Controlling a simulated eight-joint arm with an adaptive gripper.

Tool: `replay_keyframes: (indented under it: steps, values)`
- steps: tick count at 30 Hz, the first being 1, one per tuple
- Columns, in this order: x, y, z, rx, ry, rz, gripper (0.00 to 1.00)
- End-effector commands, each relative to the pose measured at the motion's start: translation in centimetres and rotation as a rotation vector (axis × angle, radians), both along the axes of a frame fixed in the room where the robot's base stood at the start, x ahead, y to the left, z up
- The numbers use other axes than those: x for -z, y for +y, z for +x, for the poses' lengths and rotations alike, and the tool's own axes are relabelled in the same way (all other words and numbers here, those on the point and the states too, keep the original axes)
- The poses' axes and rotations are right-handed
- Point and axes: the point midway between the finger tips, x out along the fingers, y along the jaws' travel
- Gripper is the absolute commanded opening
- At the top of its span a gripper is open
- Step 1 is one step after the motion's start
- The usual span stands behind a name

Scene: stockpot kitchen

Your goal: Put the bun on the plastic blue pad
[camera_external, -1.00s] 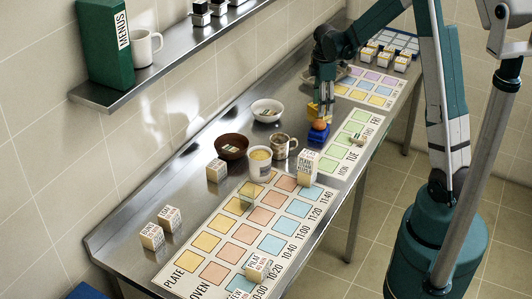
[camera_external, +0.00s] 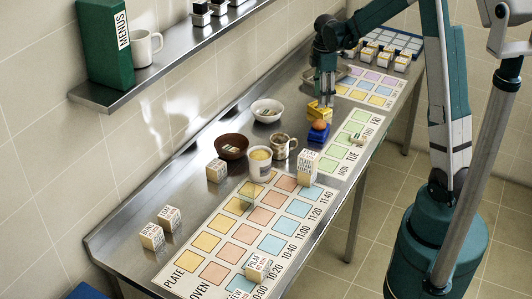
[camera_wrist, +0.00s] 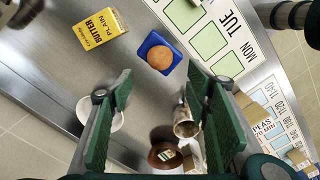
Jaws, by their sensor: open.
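The round brown bun (camera_external: 319,125) rests on the small blue pad (camera_external: 318,137) on the steel counter. In the wrist view the bun (camera_wrist: 160,57) sits on the square blue pad (camera_wrist: 146,42), with pad edges showing around it. My gripper (camera_external: 326,97) is above the counter, just behind and above the bun. In the wrist view its two green fingers (camera_wrist: 160,95) are wide apart with nothing between them, and they do not touch the bun.
A yellow butter box (camera_external: 320,110) stands right behind the pad. A green-squared weekday chart (camera_external: 352,142) lies to the right. A white bowl (camera_external: 267,110), a brown bowl (camera_external: 231,146) and a metal mug (camera_external: 284,146) stand to the left and front.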

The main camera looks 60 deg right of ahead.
Motion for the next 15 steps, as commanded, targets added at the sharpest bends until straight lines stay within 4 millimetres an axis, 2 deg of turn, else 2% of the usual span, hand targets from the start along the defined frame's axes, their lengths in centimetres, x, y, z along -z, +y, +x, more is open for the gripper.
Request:
replay_keyframes:
  steps: [10, 15]
  values:
    - [-0.2, 0.3, 0.0, 0.004, -0.003, -0.001, 0.48]
    - [-1.4, 1.7, 0.1, 0.022, -0.016, -0.010, 0.48]
